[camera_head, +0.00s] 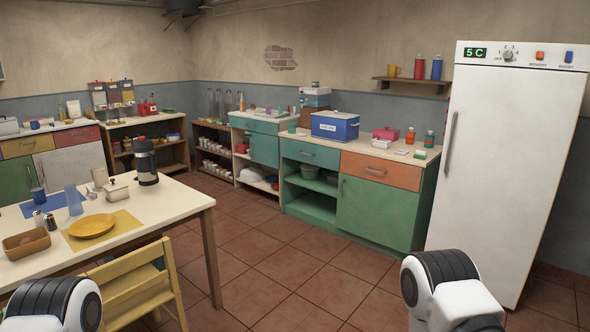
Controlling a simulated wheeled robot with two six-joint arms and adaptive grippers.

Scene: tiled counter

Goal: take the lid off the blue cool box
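The blue cool box (334,128) stands on the counter along the back wall, right of the middle of the head view. It has a white label on its front. Its lid (336,115) is on top and looks closed; a thin handle shows on it. The box is far from me, across the tiled floor. Only white and black links of my two arms show at the bottom left and bottom right edges. Neither gripper is in view.
The counter (362,150) also carries a pink box (385,134) and bottles to the right. A white fridge (508,165) stands on the right. A table (150,203) and yellow chair (135,285) are at the left. The tiled floor (290,262) between is clear.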

